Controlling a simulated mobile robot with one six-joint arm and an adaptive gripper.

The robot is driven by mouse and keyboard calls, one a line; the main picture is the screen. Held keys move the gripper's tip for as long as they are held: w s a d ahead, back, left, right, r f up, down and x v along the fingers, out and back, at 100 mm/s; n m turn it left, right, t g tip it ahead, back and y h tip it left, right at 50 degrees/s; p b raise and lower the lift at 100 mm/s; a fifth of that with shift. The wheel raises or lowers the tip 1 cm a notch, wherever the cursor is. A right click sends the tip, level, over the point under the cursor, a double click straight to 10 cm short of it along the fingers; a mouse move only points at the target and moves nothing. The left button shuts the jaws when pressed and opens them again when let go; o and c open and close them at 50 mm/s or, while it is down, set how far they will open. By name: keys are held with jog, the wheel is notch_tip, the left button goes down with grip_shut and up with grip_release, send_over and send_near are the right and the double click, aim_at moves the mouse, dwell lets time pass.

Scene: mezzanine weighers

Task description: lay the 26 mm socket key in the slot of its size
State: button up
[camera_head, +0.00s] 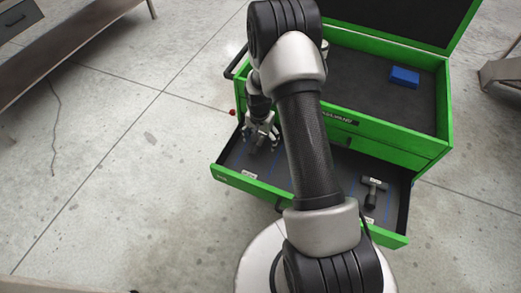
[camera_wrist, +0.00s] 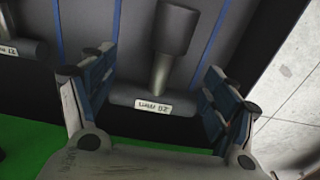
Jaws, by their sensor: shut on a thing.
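My gripper (camera_head: 262,138) is inside the left part of the open drawer. In the wrist view, its two fingers (camera_wrist: 158,100) are at the two ends of the crossbar of a dark T-handled socket key (camera_wrist: 175,35), and it is shut on that key. The key has a grey shank, a dark socket and a white size label on its crossbar. The label is upside down and too blurred to read surely. The key lies between two blue lines on the drawer floor. I cannot tell whether it touches the floor.
A second T-handled key (camera_head: 371,195) lies at the drawer's right. Another labelled crossbar (camera_wrist: 22,48) shows at the wrist view's left edge. A white label (camera_head: 249,175) is near the drawer's front left. A blue box (camera_head: 404,77) sits in the green chest's top. My arm hides the drawer's middle.

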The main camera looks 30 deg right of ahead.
aim_at(260, 147)
jog(key=shift+f+b, duration=0.7)
jog(key=shift+f, duration=2.05)
jog(key=shift+f, duration=0.15)
jog(key=o, duration=1.2)
